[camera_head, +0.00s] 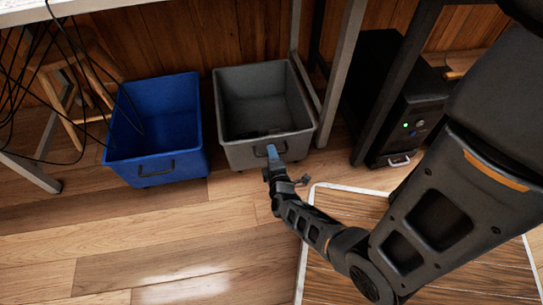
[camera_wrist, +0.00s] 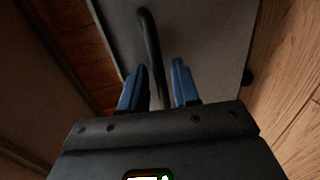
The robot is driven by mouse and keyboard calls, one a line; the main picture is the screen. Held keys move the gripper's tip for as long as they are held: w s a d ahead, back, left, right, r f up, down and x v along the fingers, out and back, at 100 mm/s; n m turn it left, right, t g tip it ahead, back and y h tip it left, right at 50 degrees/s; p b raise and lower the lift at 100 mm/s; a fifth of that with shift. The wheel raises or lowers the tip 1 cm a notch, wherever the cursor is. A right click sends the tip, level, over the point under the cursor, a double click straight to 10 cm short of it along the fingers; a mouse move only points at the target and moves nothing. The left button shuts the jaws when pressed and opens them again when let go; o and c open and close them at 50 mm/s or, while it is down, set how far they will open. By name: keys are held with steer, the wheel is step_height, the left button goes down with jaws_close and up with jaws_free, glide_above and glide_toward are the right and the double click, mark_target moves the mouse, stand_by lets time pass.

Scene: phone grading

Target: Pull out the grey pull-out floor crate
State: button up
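A black bar handle (camera_wrist: 150,45) is on that wall. My gripper (camera_head: 272,152) is at the crate's front, at the handle. In the wrist view its blue fingers (camera_wrist: 158,85) are apart, one on each side of the handle bar. A gap shows between the bar and the right finger; I cannot tell whether the left finger touches it.
A blue crate (camera_head: 158,170) stands to the left, beside a wooden stool (camera_head: 75,85) and cables. A black computer tower (camera_head: 385,100) and table legs (camera_head: 340,70) are to the right. Floor in front is clear, with a white-edged mat (camera_head: 340,190) at right.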

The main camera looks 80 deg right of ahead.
steer(key=shift+w+d+f, duration=0.1)
steer(key=shift+w+d, duration=0.1)
steer(key=shift+d, duration=0.25)
jaws_close()
stand_by(0.3)
